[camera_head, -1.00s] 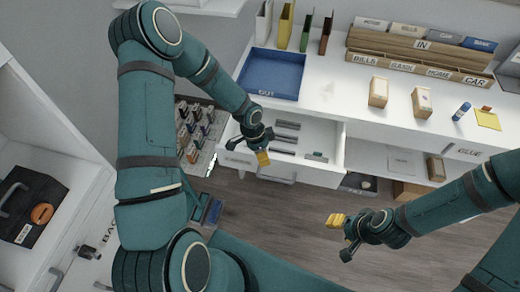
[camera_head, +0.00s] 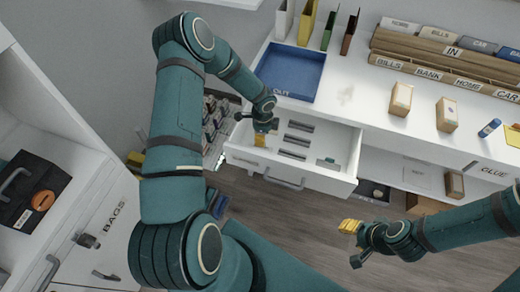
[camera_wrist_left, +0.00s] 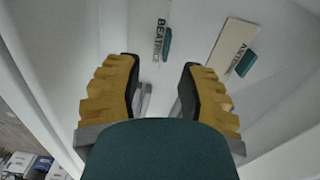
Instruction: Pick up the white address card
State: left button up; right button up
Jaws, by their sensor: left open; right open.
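The open white drawer (camera_head: 325,178) holds several grey slot pieces and a small card with a green tab. In the left wrist view, dark lettering beginning "BEATRI" (camera_wrist_left: 160,40) stands on a white surface beside a green tab. The white card's outline there is hard to tell from the drawer floor. A cream card (camera_wrist_left: 236,42) with lettering and a green tab lies to its right. My left gripper (camera_head: 261,139) is open and empty over the drawer's left part; its yellow fingers (camera_wrist_left: 160,95) point toward the cards. My right gripper (camera_head: 347,226) is open and empty before the desk.
A blue OUT tray (camera_head: 291,72) sits on the desktop above the drawer. Wooden file racks (camera_head: 445,75) and two small boxes (camera_head: 401,99) stand to the right. A black case (camera_head: 33,190) is on the left cabinet.

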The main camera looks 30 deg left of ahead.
pick_arm(q)
jog(key=shift+w+f+b, duration=0.2)
jog(key=shift+f+b, duration=0.1)
jog(key=shift+f, duration=1.05)
jog(key=shift+w+f+b, duration=0.2)
jog(key=shift+f+b, duration=0.1)
jog(key=shift+f, duration=1.05)
grip_shut()
